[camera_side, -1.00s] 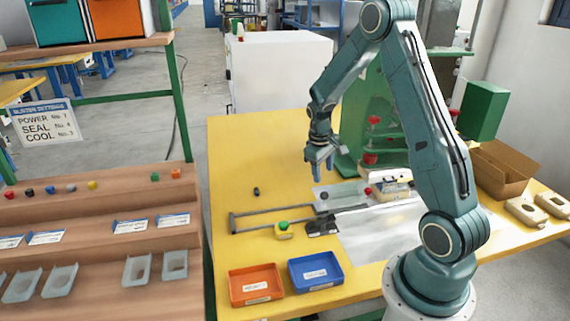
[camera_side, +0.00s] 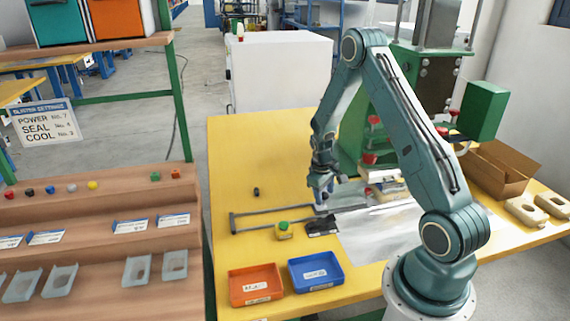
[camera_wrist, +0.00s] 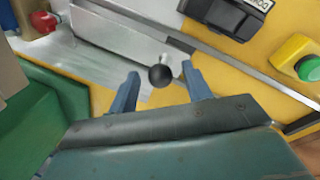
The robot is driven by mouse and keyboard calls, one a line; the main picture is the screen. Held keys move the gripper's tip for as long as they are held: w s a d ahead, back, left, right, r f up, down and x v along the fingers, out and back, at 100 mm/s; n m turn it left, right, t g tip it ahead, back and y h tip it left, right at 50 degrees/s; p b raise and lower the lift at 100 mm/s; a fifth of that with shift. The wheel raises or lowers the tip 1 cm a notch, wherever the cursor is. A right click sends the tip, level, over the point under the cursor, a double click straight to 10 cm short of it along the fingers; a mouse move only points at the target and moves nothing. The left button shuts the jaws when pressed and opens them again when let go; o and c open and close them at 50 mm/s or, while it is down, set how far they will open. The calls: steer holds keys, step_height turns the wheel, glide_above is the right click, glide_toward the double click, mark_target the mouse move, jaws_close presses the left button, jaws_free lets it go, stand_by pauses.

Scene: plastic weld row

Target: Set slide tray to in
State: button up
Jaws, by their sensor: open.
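The slide tray (camera_wrist: 120,38) is a flat silver plate beside a dark rail in the wrist view. In the side view a strip of the tray (camera_side: 350,191) shows behind my gripper, at the right end of the rails (camera_side: 262,213). A round black knob (camera_wrist: 160,78) stands on the tray's near end. My gripper (camera_wrist: 160,70) is open, with one finger on each side of the knob and gaps showing. In the side view my gripper (camera_side: 321,203) is low over the tray and hides the knob.
A black labelled block (camera_side: 321,225) and a yellow box with a green button (camera_side: 283,230) sit in front of the rails. Orange (camera_side: 256,285) and blue (camera_side: 316,271) bins are nearer. The green press (camera_side: 362,140) stands behind. A red knob (camera_wrist: 43,22) is left of the tray.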

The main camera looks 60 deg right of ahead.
mark_target(335, 204)
jaws_close()
steer(key=shift+s+d, duration=1.55)
steer(key=shift+d, duration=0.05)
steer(key=shift+c, duration=0.2)
jaws_free()
steer(key=shift+s, duration=0.1)
steer(key=shift+o, duration=0.2)
steer(key=shift+a+r, duration=0.1)
